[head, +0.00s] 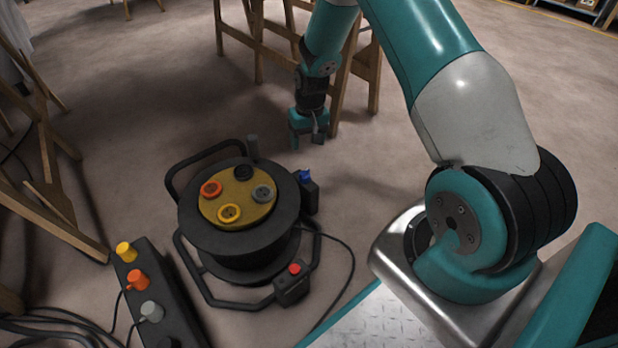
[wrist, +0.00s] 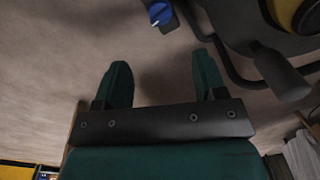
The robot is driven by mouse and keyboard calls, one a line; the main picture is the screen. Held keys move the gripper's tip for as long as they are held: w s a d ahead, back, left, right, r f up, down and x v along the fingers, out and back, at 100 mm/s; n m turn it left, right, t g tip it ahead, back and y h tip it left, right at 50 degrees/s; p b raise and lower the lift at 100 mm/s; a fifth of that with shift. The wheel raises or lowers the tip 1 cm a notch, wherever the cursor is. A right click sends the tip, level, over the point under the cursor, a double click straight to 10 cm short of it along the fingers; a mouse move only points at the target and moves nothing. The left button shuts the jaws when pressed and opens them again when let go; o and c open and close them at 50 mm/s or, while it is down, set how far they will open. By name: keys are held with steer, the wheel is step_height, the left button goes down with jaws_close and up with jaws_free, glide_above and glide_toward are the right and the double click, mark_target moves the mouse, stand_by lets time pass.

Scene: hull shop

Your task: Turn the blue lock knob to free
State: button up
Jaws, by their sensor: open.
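The blue lock knob (head: 304,176) sits on a small black box (head: 311,196) at the right side of a black cable reel (head: 240,232). In the wrist view the knob (wrist: 160,13) is at the top, with a white pointer mark on its face. My gripper (head: 308,139) is open and empty, above the floor beyond the reel and apart from the knob. In the wrist view my gripper (wrist: 160,82) has its two teal fingers spread, with only floor between them. The knob lies beyond the fingertips.
The reel's plate (head: 238,201) carries several coloured sockets, and a grey crank handle (head: 253,147) stands up behind it. A box with a red button (head: 295,268) is at the reel's front. A power strip (head: 162,300) lies left. Wooden trestles (head: 372,75) stand behind my gripper.

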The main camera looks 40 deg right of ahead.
mark_target(305, 171)
steer(key=f+b, duration=0.2)
steer(key=f, duration=0.2)
steer(key=f+b, duration=0.2)
steer(key=f, duration=0.3)
steer(key=f+b, duration=0.3)
steer(key=f, duration=0.1)
steer(key=shift+w+a+f, duration=0.15)
steer(key=shift+a, duration=0.25)
steer(key=c, duration=0.9)
